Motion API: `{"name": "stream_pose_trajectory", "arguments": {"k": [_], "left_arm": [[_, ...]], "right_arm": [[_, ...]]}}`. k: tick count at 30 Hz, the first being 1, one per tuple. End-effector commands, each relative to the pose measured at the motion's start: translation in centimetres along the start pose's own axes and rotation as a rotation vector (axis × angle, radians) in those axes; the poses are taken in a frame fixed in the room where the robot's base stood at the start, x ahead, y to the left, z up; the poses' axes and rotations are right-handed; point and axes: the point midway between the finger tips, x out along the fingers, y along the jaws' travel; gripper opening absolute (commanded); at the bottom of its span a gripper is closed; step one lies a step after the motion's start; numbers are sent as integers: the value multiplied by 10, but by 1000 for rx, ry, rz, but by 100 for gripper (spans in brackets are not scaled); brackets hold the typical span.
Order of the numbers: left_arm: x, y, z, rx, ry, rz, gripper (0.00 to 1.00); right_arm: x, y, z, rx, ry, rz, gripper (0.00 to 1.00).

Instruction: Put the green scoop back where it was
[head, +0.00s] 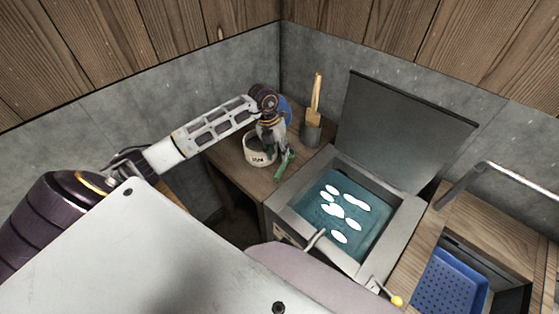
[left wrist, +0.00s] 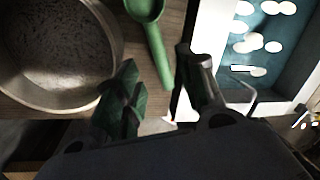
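The green scoop (head: 284,165) lies on the wooden side table, between the round pot and the vat. In the left wrist view the scoop (left wrist: 160,55) has its bowl at the top edge, with its handle pointing down between my fingertips. My left gripper (head: 270,137) is above the table by the pot. In the left wrist view its two fingers (left wrist: 157,75) stand apart on either side of the handle, not visibly touching it. The round pale pot (head: 257,160) with lettering is beside the scoop; grainy dark contents show inside it (left wrist: 55,45). My right gripper is not in view.
A square vat (head: 290,222) with teal liquid and white floating shapes stands right of the table, its dark lid (head: 400,130) raised. A dark cup (head: 311,131) with a wooden-handled brush stands behind. A blue perforated basket (head: 450,283) is at lower right.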

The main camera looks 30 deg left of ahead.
Motion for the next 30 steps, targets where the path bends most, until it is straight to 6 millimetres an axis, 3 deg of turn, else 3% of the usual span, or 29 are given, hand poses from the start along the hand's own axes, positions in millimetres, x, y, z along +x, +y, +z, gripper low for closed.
{"name": "stream_pose_trajectory", "arguments": {"k": [6, 12, 30], "left_arm": [[-29, 0, 1, 0, -3, 0, 40], [-42, 0, 0, 0, -1, 0, 40], [-44, 0, 0, -1, 0, 0, 40]], "right_arm": [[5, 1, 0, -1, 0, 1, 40], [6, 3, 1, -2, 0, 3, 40], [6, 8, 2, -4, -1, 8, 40]]}}
